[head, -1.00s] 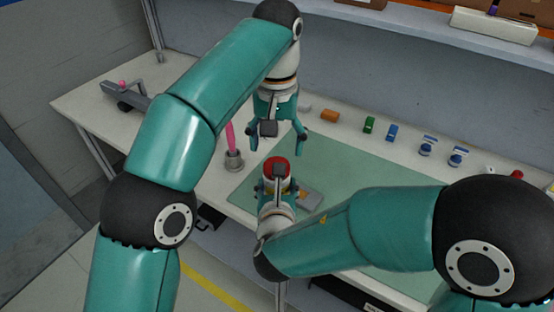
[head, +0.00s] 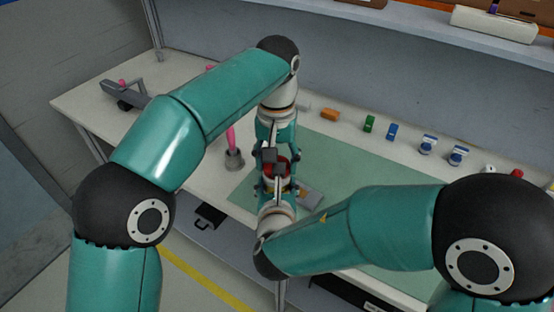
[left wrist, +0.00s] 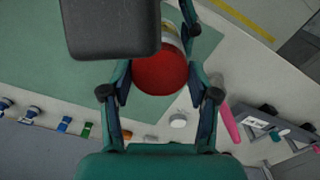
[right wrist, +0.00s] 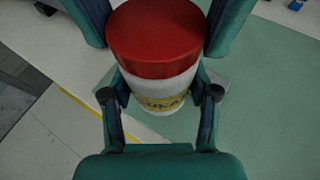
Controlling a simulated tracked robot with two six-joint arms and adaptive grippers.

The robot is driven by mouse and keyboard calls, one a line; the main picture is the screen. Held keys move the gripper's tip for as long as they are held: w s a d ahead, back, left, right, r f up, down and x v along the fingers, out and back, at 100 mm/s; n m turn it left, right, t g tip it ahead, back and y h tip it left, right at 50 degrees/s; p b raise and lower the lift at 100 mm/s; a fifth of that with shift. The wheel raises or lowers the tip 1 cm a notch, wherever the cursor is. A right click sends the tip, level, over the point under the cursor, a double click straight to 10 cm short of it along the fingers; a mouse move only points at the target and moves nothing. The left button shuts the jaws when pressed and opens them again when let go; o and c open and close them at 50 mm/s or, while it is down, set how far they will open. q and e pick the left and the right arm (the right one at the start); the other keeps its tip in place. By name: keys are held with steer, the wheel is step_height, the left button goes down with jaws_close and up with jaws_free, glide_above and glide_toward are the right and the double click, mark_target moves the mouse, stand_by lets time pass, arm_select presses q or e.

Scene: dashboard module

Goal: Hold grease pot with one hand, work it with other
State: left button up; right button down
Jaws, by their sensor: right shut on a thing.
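The grease pot is a white jar with a yellow label and a red lid (head: 284,167). My right gripper (head: 277,186) is shut on the jar body (right wrist: 160,92) and holds it upright above the green mat. The red lid (right wrist: 155,38) sits above the fingers in the right wrist view. My left gripper (head: 277,160) points down over the pot from above. In the left wrist view the lid (left wrist: 160,73) lies between its spread fingers. It looks open, and I cannot tell whether a finger touches the lid. The grippers partly hide the pot in the head view.
The green mat (head: 350,185) covers the middle of the bench. An orange block (head: 329,115), a green item (head: 369,124), a blue item (head: 391,132) and blue-topped containers (head: 428,145) line the back.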

arm_select(q)
steer(key=c, duration=0.7)
steer(key=o, duration=1.4)
steer(key=shift+r, duration=0.15)
steer(key=shift+r, duration=3.55)
